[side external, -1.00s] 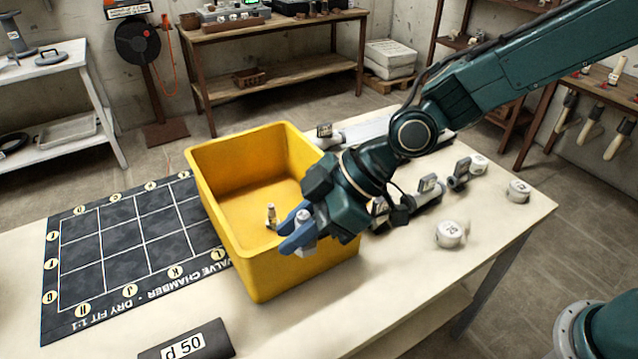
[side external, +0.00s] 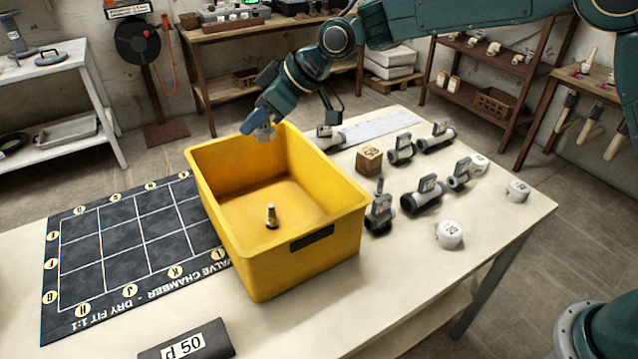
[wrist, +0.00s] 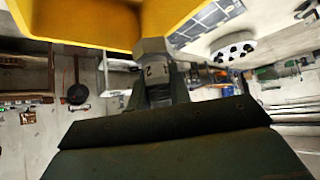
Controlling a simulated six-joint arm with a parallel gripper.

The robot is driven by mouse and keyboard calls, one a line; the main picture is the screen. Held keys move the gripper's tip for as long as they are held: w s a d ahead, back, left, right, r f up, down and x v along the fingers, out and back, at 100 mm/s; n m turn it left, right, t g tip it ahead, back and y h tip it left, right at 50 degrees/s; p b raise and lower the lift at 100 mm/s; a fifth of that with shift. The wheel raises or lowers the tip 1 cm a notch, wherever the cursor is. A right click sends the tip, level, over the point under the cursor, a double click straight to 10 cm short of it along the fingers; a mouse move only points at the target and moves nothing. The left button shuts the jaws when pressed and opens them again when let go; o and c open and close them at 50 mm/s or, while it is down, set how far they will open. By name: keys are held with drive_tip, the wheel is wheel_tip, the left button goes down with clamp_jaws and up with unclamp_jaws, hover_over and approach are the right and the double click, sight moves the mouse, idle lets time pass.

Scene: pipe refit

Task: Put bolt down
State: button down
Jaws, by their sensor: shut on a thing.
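My gripper (side external: 257,125) is shut on a grey bolt (side external: 265,133), held at the far rim of the yellow bin. The held bolt's hexagonal head (wrist: 152,48) shows in the wrist view, with marks on the grey part below it. I cannot tell whether it is over the bin's inside or just beyond the rim. The yellow bin (side external: 275,262) stands on the table; its wall also shows in the wrist view (wrist: 85,22). Another small bolt (side external: 271,217) stands upright on the bin floor.
The dark gridded mat (side external: 125,240) lies left of the bin. Several grey valves (side external: 425,197), white round caps (side external: 450,233) and a brown numbered block (side external: 369,160) stand to the right. A dark labelled piece (side external: 187,343) lies at the front. The table's front right is clear.

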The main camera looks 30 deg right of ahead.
drive_tip(key=shift+w+d+r+m, duration=0.1)
drive_tip(key=shift+w+d+r, duration=0.1)
drive_tip(key=shift+w, duration=0.25)
drive_tip(key=shift+w+d+r+m, duration=0.1)
drive_tip(key=shift+w+d+r, duration=0.1)
drive_tip(key=shift+w, duration=0.25)
drive_tip(key=shift+w+d+r+m, duration=0.1)
drive_tip(key=shift+w+d+r, duration=0.1)
drive_tip(key=shift+w, duration=0.25)
drive_tip(key=shift+f, duration=0.1)
hover_over(270, 206)
drive_tip(key=w, duration=0.1)
wheel_tip(270, 206, down, 16)
drive_tip(key=shift+d+r, duration=0.1)
drive_tip(key=shift+r, duration=0.05)
drive_tip(key=shift+f, duration=2.1)
drive_tip(key=shift+f, duration=0.1)
drive_tip(key=c, duration=1.3)
unclamp_jaws()
